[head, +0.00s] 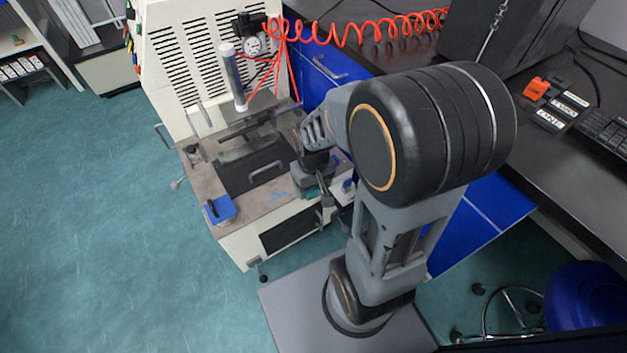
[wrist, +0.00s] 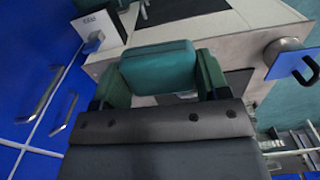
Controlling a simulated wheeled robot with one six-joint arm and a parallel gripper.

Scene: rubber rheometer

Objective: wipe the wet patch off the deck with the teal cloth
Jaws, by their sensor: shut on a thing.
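My gripper (wrist: 160,85) is shut on the teal cloth (wrist: 158,66), a thick folded pad held between its two fingers in the wrist view. In the head view my gripper (head: 315,178) is over the right part of the machine's deck (head: 240,222), near the front. The pale deck (wrist: 258,22) also shows beyond the cloth in the wrist view. I cannot tell whether the cloth touches the deck.
A dark handled plate (head: 255,172) sits mid-deck, below an upright cylinder (head: 233,75). A red coiled hose (head: 350,32) hangs behind. Blue cabinets (wrist: 40,70) stand beside the machine.

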